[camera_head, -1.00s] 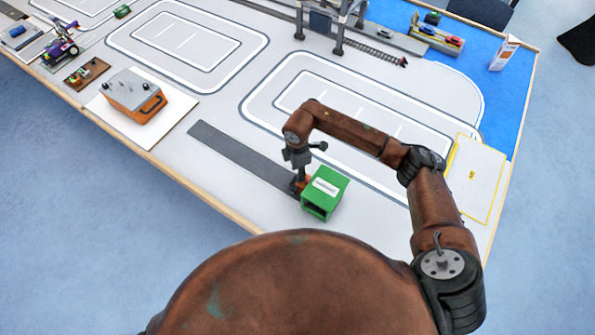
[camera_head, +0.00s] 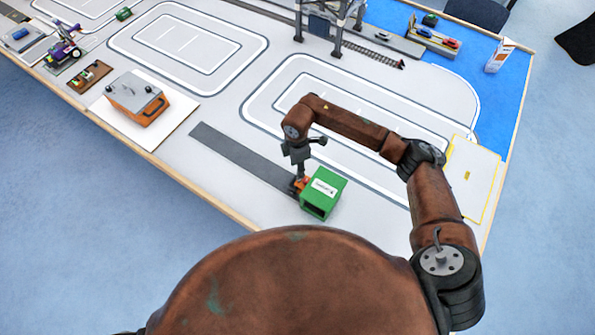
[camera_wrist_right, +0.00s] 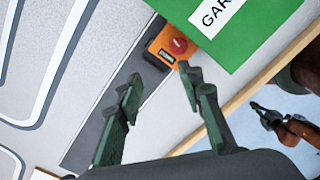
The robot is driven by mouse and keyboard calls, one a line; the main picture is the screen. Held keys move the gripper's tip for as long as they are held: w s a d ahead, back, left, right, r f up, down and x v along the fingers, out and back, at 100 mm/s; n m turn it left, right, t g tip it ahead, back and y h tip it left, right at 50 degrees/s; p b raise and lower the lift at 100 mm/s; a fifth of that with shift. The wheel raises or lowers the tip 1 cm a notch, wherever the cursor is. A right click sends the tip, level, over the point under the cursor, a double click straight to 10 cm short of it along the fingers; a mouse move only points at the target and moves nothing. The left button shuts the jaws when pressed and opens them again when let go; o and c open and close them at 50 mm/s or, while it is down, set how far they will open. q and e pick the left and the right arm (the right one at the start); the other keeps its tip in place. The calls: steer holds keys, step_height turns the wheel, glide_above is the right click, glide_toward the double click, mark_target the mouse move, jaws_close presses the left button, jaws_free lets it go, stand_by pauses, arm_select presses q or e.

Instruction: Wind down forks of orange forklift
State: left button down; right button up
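The orange forklift (camera_head: 299,184) is small and partly hidden by my right gripper in the head view. In the right wrist view, the forklift (camera_wrist_right: 170,45) shows as an orange block with a round red knob on top and a dark label. It sits at the end of a dark grey strip, against the green garage (camera_head: 324,193). My right gripper (camera_wrist_right: 160,80) is open and empty, pointing down, with the forklift just beyond its fingertips. No forks can be made out. What looks like my left gripper (camera_wrist_right: 265,115) shows small beyond the board edge; its opening is unclear.
The dark strip (camera_head: 240,158) runs left from the garage across the white board. An orange control box (camera_head: 137,98) with levers stands on a white plate at left. A gantry crane (camera_head: 328,20) stands at the back. White road loops lie flat and clear.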

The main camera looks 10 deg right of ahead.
steer(key=shift+r+p, duration=1.45)
steer(key=shift+r, duration=0.85)
step_height(320, 180, up, 12)
steer(key=shift+f, duration=0.1)
